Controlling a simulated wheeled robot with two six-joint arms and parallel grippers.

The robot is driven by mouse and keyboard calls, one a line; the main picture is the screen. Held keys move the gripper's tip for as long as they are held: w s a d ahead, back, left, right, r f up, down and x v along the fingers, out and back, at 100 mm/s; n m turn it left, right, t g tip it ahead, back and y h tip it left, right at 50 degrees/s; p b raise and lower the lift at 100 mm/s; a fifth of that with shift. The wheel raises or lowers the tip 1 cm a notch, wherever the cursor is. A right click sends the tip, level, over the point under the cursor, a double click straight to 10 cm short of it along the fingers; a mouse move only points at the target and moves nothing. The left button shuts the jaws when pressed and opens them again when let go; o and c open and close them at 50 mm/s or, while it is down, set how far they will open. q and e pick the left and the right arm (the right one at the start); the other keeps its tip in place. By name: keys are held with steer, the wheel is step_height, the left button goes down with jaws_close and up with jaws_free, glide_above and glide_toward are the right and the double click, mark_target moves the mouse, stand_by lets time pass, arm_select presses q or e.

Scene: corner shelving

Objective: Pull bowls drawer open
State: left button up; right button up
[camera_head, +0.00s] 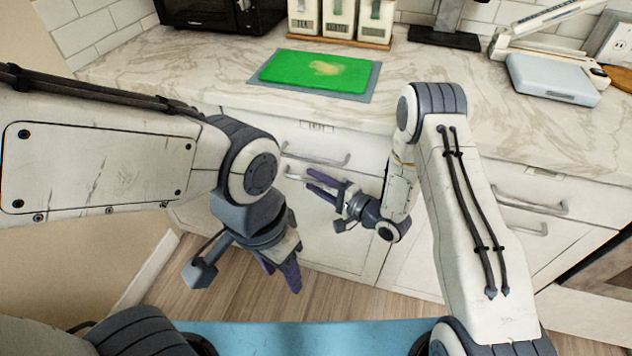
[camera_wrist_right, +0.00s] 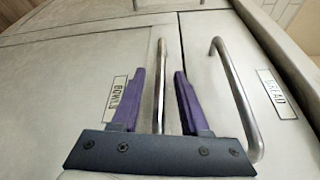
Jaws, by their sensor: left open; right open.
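The bowls drawer front (camera_wrist_right: 60,90) carries a BOWLS label (camera_wrist_right: 117,99) in the right wrist view. Its bar handle (camera_wrist_right: 160,60) runs between the two purple fingers of my right gripper (camera_wrist_right: 170,72), which is open around it. I cannot tell whether the fingers touch the handle. The drawer looks shut. In the head view my right gripper (camera_head: 309,180) is at the lower handle, partly hiding it. My left gripper (camera_head: 280,273) is open, hanging fingers down over the floor in front of the cabinet, apart from the drawers.
The drawer labelled BREAD, with its handle (camera_wrist_right: 238,100), is beside the bowls drawer in the right wrist view. Further drawers with handles (camera_head: 530,203) are at the right.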

steer(key=shift+c, duration=0.3)
jaws_close()
stand_by(1.1)
